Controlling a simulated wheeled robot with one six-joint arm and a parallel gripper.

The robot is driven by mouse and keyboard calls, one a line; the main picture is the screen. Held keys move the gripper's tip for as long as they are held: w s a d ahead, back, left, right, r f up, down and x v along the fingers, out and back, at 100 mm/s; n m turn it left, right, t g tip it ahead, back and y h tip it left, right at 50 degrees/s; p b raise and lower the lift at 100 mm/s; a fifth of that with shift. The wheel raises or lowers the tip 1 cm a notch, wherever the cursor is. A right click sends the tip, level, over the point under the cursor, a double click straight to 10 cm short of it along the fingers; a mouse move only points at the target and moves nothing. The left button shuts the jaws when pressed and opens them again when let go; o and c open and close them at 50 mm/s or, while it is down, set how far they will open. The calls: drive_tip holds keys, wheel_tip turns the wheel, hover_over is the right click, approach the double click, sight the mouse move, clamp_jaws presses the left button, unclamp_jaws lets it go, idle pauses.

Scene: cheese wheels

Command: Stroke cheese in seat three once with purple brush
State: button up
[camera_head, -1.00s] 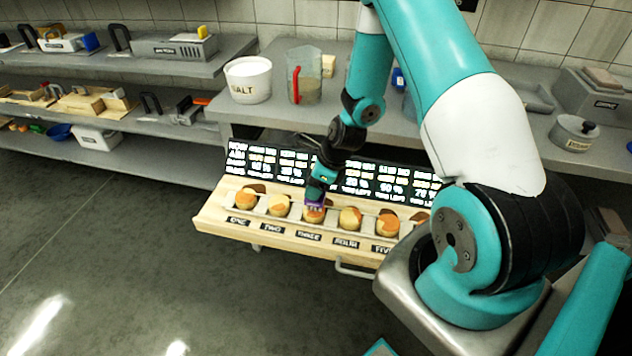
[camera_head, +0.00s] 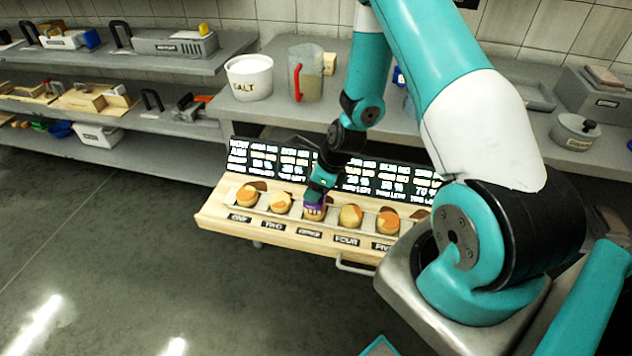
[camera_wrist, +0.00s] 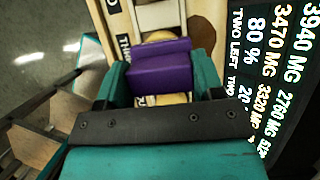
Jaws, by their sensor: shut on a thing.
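My gripper (camera_wrist: 160,85) is shut on the purple brush (camera_wrist: 160,70), which fills the space between its teal fingers in the wrist view. In the head view the purple brush (camera_head: 315,198) is over seat three of the wooden rack (camera_head: 215,212). The cheese in seat three (camera_head: 313,214) shows only in part under the brush. Whether the bristles touch it I cannot tell. The other cheeses, in seat one (camera_head: 247,196), seat two (camera_head: 280,203), seat four (camera_head: 350,217) and seat five (camera_head: 388,221), are round and yellow with orange patches.
A black display (camera_head: 265,160) with white and yellow text stands behind the cheeses. A salt tub (camera_head: 249,78) and a clear jug with a red handle (camera_head: 308,75) stand on the counter. Shelves with tools (camera_head: 100,100) are at the left. The floor in front is clear.

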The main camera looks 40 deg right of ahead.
drive_tip(key=shift+s+a+f, duration=0.1)
drive_tip(key=shift+s+a, duration=0.3)
drive_tip(key=shift+s+a+p, duration=0.4)
drive_tip(key=shift+a, duration=0.15)
wheel_tip(320, 180, up, 6)
drive_tip(key=p, duration=0.5)
drive_tip(key=shift+f, duration=0.15)
drive_tip(key=shift+w, duration=0.1)
idle(0.9)
